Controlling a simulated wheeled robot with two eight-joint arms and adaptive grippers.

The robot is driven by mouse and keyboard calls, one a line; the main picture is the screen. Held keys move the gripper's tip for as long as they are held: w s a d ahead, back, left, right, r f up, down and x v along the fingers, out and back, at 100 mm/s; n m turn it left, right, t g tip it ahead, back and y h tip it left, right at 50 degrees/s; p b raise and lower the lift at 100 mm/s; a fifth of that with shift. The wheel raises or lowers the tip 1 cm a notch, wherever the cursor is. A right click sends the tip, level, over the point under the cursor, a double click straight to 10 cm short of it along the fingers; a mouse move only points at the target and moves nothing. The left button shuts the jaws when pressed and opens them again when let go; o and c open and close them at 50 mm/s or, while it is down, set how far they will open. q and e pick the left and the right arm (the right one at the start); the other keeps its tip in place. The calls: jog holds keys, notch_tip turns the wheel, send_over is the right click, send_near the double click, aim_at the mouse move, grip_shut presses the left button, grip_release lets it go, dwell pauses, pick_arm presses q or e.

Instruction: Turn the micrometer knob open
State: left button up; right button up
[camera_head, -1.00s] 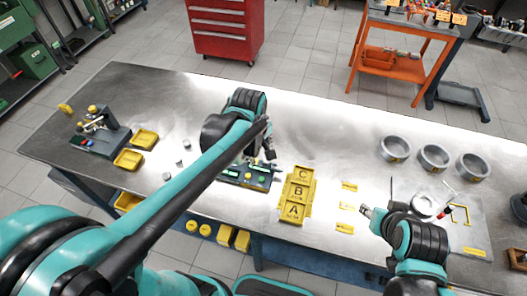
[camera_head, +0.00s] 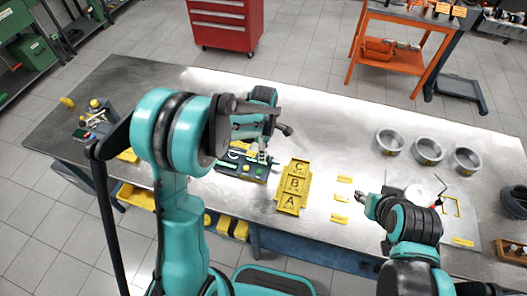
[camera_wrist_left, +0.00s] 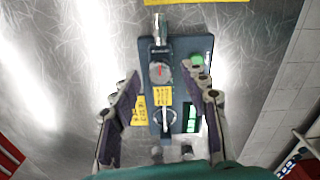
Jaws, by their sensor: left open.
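The micrometer (camera_wrist_left: 161,72) is mounted on a dark block (camera_wrist_left: 177,48) in the left wrist view. It has a silver cylindrical knob (camera_wrist_left: 160,30) at the top, a round face with a red needle, a yellow tag and a green display. The same dark unit (camera_head: 238,168) is on the bench in the head view, partly hidden by my left arm. My left gripper (camera_wrist_left: 163,110) is open and empty, its fingers on either side of the block, apart from the knob. My right gripper (camera_head: 365,200) is over the bench at the right; its opening is too small to judge.
A yellow tray marked A, B, C (camera_head: 293,186) lies right of the unit. Metal rings (camera_head: 428,150) stand at the bench's right. Another small device (camera_head: 95,118) stands at the far left. The bench middle behind the tray is clear.

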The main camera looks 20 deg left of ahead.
pick_arm(q)
jog(key=shift+f, duration=0.4)
grip_shut()
